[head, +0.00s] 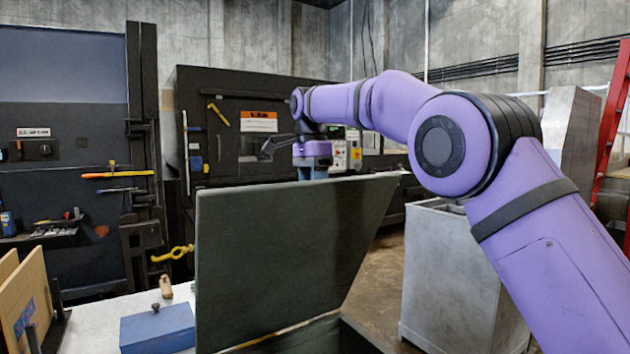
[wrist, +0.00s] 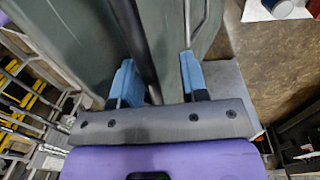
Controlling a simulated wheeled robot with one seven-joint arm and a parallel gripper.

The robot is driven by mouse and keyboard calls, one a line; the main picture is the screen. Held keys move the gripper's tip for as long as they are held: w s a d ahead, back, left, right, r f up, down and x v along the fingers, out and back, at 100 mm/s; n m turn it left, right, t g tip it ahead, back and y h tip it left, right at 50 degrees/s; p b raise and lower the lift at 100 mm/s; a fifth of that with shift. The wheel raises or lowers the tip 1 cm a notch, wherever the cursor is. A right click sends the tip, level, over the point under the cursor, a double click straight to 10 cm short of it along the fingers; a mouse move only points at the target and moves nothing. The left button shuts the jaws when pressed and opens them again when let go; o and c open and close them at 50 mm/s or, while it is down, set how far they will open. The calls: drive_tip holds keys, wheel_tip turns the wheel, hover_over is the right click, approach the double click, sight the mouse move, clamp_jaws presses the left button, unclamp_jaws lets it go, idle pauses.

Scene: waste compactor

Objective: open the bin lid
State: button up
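The dark green bin lid (head: 285,260) stands steeply raised in the head view, its top edge level with my gripper. The bin's rim (head: 290,335) shows at the bottom, mostly cut off by the frame. My gripper (head: 312,174) points down at the far side of the lid's top edge, and its fingertips are hidden behind the lid. In the wrist view, my gripper's two blue fingers (wrist: 156,82) are apart. Green surfaces (wrist: 80,35) and a dark strip lie beneath and between them. I cannot tell whether a finger touches the lid.
A blue box (head: 157,328) sits on a pale surface left of the lid. A grey metal cabinet (head: 450,275) stands to the right, below my arm. A black compactor (head: 230,125) stands behind, and a red ladder (head: 611,120) is at the far right. Some floor shows between lid and cabinet.

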drive_tip(key=shift+s+d+r, duration=0.1)
drive_tip(key=shift+s+r, duration=0.05)
drive_tip(key=shift+r, duration=2)
drive_tip(key=s+d, duration=0.2)
drive_tip(key=s, duration=0.5)
drive_tip(key=s+d+r, duration=0.1)
drive_tip(key=s+d, duration=0.1)
drive_tip(key=s, duration=0.6)
drive_tip(key=shift+s+d+r, duration=0.15)
drive_tip(key=shift+d+r, duration=0.05)
drive_tip(key=shift+d, duration=0.15)
